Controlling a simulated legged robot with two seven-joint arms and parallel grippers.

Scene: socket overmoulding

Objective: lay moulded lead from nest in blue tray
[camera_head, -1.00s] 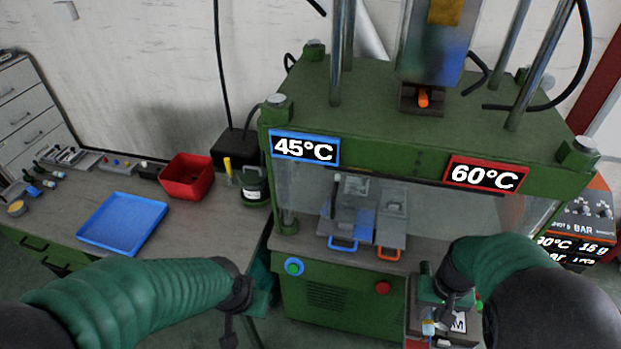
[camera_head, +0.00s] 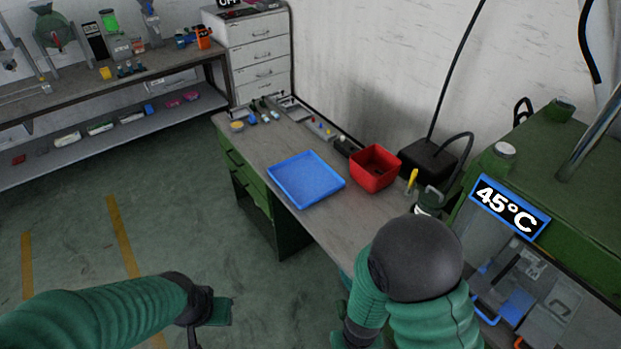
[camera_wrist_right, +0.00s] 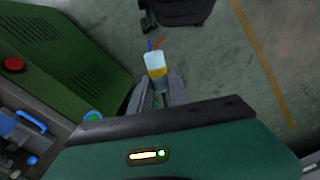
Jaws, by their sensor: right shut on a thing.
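The blue tray (camera_head: 306,178) lies flat and empty on the grey bench in the head view. In the right wrist view my right gripper (camera_wrist_right: 155,90) is shut on the moulded lead (camera_wrist_right: 157,70), a pale piece with a yellow band and blue and red wires at its far end. It is held in the air over the floor, well apart from the tray. In the head view my right arm hides the gripper's jaws and the lead. My left gripper (camera_head: 212,315) is over the floor at the lower left; its jaws are not clear. I cannot make out the nest.
A red bin (camera_head: 374,168) stands right of the tray, beside a black box (camera_head: 430,160) with a cable. Small tools lie behind the tray. The green press (camera_head: 550,150) is at the right. The floor at left is clear.

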